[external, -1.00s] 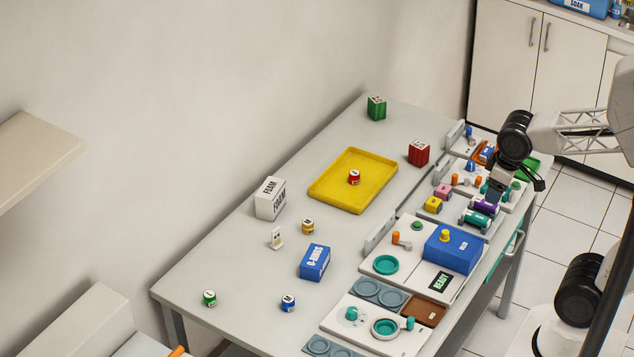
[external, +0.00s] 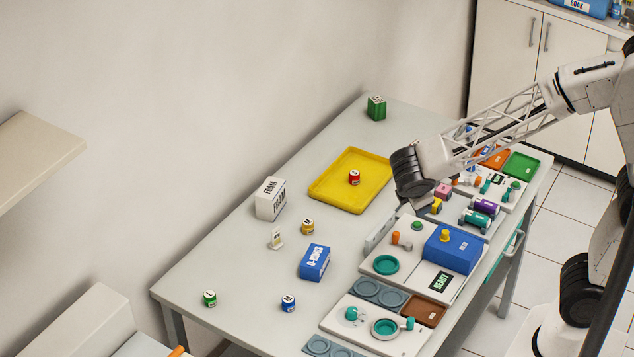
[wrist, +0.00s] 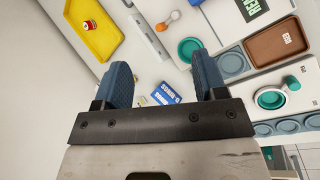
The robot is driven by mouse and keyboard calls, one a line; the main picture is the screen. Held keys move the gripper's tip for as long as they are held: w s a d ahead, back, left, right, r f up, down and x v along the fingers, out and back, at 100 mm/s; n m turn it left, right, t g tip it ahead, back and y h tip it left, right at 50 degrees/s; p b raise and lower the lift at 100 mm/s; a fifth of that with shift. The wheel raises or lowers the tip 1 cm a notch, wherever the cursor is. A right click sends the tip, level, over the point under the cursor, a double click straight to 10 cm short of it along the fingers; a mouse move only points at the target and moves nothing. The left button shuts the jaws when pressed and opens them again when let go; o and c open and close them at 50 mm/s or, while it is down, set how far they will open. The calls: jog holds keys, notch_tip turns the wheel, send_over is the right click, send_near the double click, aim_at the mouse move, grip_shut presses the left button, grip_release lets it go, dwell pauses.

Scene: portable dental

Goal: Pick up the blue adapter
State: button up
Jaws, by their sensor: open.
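A small round blue piece with a white label (external: 288,303) stands upright near the front left of the table; it looks like the blue adapter, though I cannot read its label. My gripper (wrist: 163,75) is open and empty in the wrist view, with two blue-grey fingers apart. In the external view my wrist hangs above the table right of the yellow tray, far behind and right of the blue piece, and hides most of the fingers. I cannot make out the blue piece in the wrist view.
A blue box (external: 315,262), a small yellow-topped piece (external: 308,227) and a white stand (external: 276,238) lie between. A green-topped piece (external: 209,298) is left of the blue one. A yellow tray (external: 325,193) holds a red piece (external: 354,177). Trays and modules crowd the right side.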

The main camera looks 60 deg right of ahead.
jog(key=w+a+f+n+t+h, duration=0.1)
jog(key=w+a+f+n+h, duration=0.1)
jog(key=w+a+f+n, duration=0.35)
jog(key=n+t, duration=0.8)
jog(key=n, duration=0.3)
send_near(290, 303)
jog(key=w+d+f, duration=0.2)
jog(key=shift+w+d+h, duration=0.1)
jog(key=shift+w+h, duration=0.25)
jog(key=shift+h, duration=0.05)
jog(key=shift+x, duration=1.3)
jog(key=shift+w, duration=0.1)
jog(key=shift+x, duration=2.55)
